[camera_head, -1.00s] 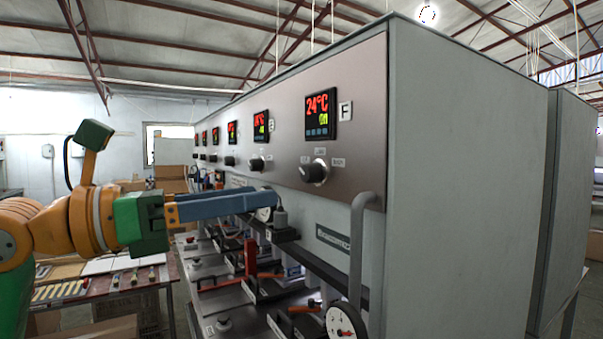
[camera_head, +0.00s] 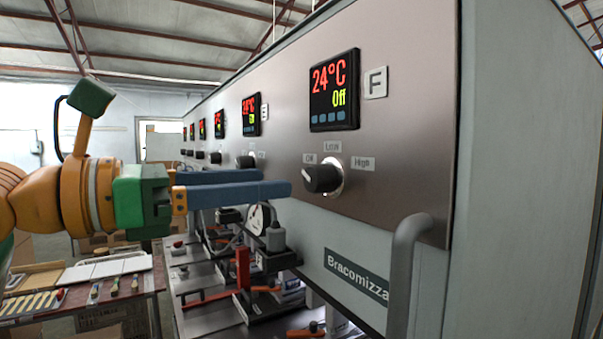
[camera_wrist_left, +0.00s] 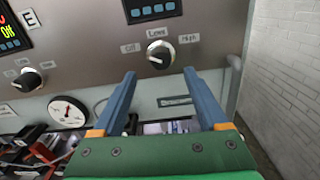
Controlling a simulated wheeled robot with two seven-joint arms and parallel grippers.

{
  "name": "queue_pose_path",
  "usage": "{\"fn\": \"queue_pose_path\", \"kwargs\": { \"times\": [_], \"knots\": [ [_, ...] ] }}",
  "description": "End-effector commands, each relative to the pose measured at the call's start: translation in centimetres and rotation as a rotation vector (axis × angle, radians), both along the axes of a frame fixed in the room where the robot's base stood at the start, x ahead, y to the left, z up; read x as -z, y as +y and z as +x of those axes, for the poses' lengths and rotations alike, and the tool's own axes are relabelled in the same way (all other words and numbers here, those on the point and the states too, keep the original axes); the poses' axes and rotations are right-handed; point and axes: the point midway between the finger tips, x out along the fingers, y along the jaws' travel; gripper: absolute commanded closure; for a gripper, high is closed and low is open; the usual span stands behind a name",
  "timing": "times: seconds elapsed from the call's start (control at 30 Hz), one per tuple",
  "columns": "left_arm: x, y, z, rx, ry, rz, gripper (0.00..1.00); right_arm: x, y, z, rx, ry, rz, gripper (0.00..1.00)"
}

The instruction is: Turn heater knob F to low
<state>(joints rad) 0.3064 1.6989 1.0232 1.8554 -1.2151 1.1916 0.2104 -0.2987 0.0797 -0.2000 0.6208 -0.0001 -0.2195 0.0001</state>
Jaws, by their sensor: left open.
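Heater knob F (camera_head: 323,179) is a black round knob on the grey panel, below the display (camera_head: 334,91) and the F label (camera_head: 376,82). The display reads 24°C and Off. Labels Off, Low and High sit around the knob, and its white mark points toward the Off side. My left gripper (camera_head: 276,182) is open and empty, with its blue fingers just left of the knob in the head view. In the left wrist view the knob (camera_wrist_left: 160,54) lies just beyond and between the fingertips (camera_wrist_left: 160,73), apart from them. My right gripper is not in view.
Knob E (camera_wrist_left: 28,81) and a round gauge (camera_wrist_left: 67,112) are left of knob F in the wrist view. A grey curved pipe (camera_head: 402,270) stands out below the panel at right. Press parts with red handles (camera_head: 243,268) lie below. The air before the panel is clear.

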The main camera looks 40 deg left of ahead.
Motion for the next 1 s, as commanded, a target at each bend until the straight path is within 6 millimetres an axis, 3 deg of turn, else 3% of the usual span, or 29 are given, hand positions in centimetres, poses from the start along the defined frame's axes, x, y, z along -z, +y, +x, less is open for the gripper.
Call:
{"fn": "queue_pose_path", "kwargs": {
  "times": [0.13, 0.4, 0.7, 0.77, 1.0],
  "knots": [
    [-0.2, -0.5, 1.2, 0.000, 0.005, 0.001, 0.24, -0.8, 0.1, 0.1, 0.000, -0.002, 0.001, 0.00],
    [-0.3, -2.4, 5.8, 0.000, 0.005, 0.000, 0.24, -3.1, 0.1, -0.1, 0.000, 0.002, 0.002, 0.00],
    [0.0, -2.7, 6.6, 0.000, -0.001, -0.001, 0.24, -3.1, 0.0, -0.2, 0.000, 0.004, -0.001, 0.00],
    [0.0, -2.7, 6.6, 0.000, -0.001, -0.001, 0.35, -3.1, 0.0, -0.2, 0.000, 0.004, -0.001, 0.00],
    [0.0, -2.7, 6.5, 0.000, -0.001, -0.002, 0.99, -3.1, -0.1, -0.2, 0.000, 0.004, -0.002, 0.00]
  ]
}}
